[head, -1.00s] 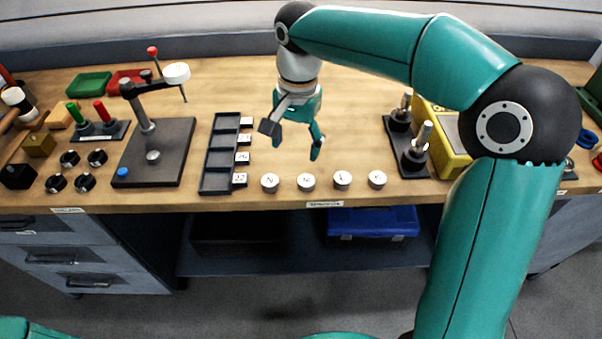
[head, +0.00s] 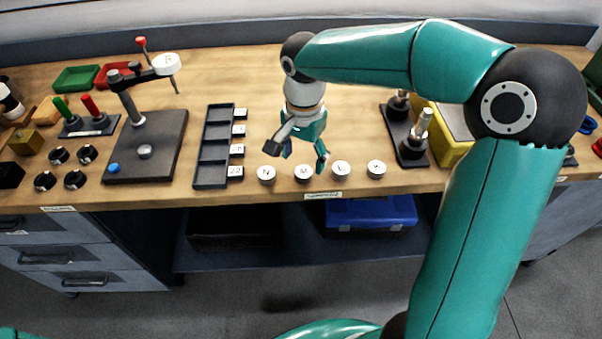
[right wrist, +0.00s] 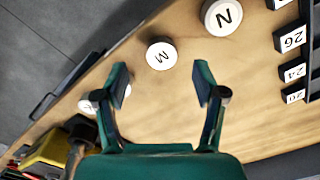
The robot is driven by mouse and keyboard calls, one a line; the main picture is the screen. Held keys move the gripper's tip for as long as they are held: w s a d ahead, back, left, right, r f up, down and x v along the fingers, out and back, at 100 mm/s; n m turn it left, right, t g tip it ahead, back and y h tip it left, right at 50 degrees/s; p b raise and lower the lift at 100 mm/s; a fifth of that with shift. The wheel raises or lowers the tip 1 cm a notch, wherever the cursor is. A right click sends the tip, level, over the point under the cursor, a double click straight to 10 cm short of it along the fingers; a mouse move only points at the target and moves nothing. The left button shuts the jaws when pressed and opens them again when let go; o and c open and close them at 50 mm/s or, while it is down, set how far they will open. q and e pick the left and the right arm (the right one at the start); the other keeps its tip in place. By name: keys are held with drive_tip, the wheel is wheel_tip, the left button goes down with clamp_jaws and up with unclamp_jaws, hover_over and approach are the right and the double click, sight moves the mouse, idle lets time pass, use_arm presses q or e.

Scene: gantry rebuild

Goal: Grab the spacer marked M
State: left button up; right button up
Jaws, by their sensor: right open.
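The spacer marked M (right wrist: 161,54) is a round white disc on the wooden bench. In the head view it is the second from the left in a front row of spacers (head: 304,173). My right gripper (head: 304,156) is open and empty above the bench, just behind this spacer in the head view. In the right wrist view, the M spacer lies beyond the open fingertips (right wrist: 163,83), between their lines and apart from them. My left gripper is not in view.
The N spacer (right wrist: 222,16) lies beside M. Two more spacers (head: 341,168) (head: 376,167) continue the row; one is partly behind a finger in the wrist view. A dark tray (head: 211,172) with numbered blocks stands left, and a post stand (head: 411,160) right.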

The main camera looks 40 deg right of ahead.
sight(302, 171)
drive_tip(key=f, duration=0.5)
drive_tip(key=shift+w+d+p, duration=0.1)
drive_tip(key=shift+w+p, duration=0.15)
drive_tip(key=shift+p, duration=0.05)
drive_tip(key=shift+c, duration=0.2)
drive_tip(key=c, duration=1.2)
drive_tip(key=shift+r, duration=0.1)
